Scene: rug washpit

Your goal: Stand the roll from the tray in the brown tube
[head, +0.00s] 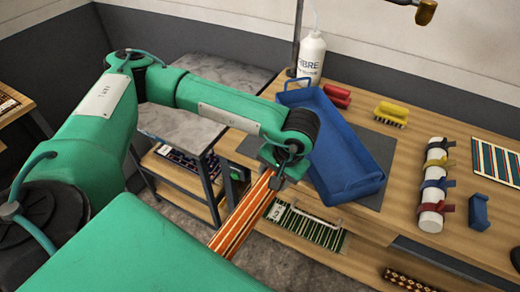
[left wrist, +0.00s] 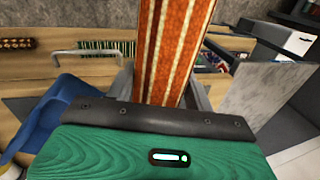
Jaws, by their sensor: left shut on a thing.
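The roll (head: 245,210), orange-red with pale stripes, is held in my left gripper (head: 275,178). It slants down and to the left from the gripper, in front of the bench edge, its lower end partly hidden by my green body. In the left wrist view the roll (left wrist: 172,50) runs between the two fingers of my left gripper (left wrist: 163,88), which are shut on it. The blue tray (head: 322,150) lies on the bench, just right of the gripper, and looks empty. I cannot make out a brown tube. My right gripper is not in view.
The bench holds a white bottle (head: 311,55), red (head: 337,95) and yellow (head: 391,112) brushes, a strapped white cylinder (head: 434,190) and a blue block (head: 479,212). A grey-topped table (head: 185,125) stands left. A green striped rug (head: 308,228) lies below the bench top.

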